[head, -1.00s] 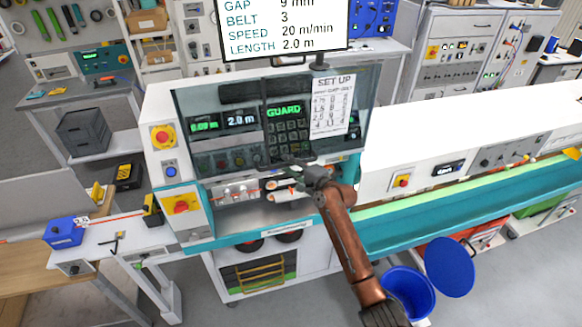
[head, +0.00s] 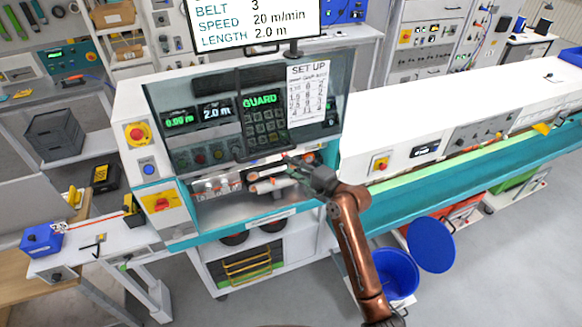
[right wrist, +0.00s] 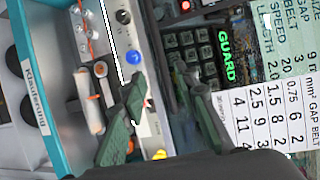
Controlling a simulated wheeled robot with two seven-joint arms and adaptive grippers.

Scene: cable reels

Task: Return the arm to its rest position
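My right arm comes in from the bottom of the head view. Its right gripper (head: 292,162) is in front of the machine's lower opening, just below and right of the keypad (head: 262,128). In the right wrist view the two dark green fingers (right wrist: 160,82) stand apart with nothing between them. The white-and-orange rollers (head: 270,180) of the machine are just left of the gripper; they also show in the right wrist view (right wrist: 92,105). My left gripper is not in view.
The white cabinet (head: 135,100) bears a red emergency stop and a sheet marked SET UP (head: 307,92). A teal-edged conveyor (head: 470,175) runs right. A blue bin (head: 395,272) and its round blue lid (head: 431,244) are beside my forearm. Open floor lies at the lower right.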

